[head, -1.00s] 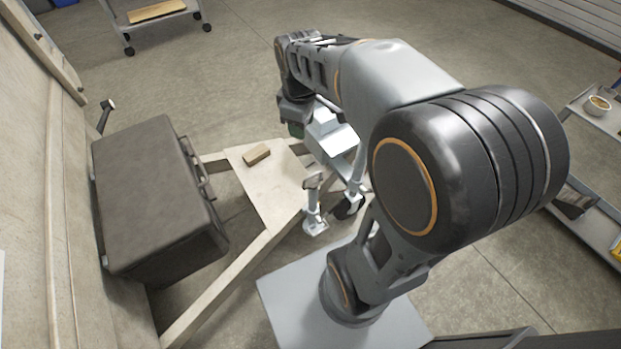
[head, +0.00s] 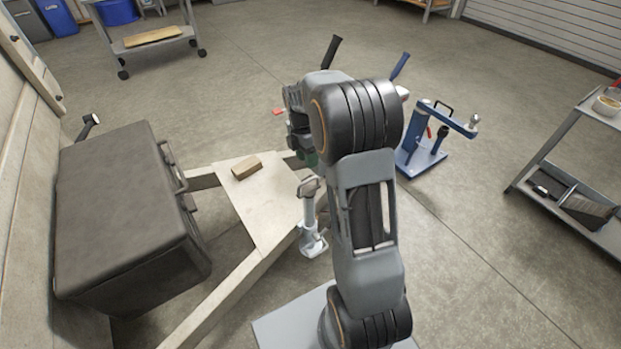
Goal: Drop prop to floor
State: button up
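A grey metal prop (head: 308,222) stands upright beside the right rail of the trailer's A-frame (head: 262,203), with a handle at its top and a flat foot at its bottom. I cannot tell whether the foot touches the floor. My gripper is mostly hidden behind my raised arm. A dark wrist part (head: 297,110) and a dark green piece below it show left of my arm, beyond the prop. Its fingers cannot be made out, so I cannot tell whether it is open or shut.
A wooden block (head: 246,167) lies on the frame's plate. A large dark case (head: 125,215) sits at left. A blue stand (head: 425,140) is on the floor at right, with a grey shelf cart (head: 575,175) further right. Another cart (head: 155,38) stands at the back. Open floor lies between.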

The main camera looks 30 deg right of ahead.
aim_at(311, 179)
jog(key=f+b, duration=0.1)
jog(key=f, duration=0.2)
jog(key=s+f, duration=0.1)
jog(key=f, duration=0.2)
jog(key=shift+s+d+f+b, duration=0.15)
jog(key=shift+f+b, duration=0.1)
jog(key=shift+b, duration=0.15)
jog(key=shift+c, duration=0.4)
grip_shut()
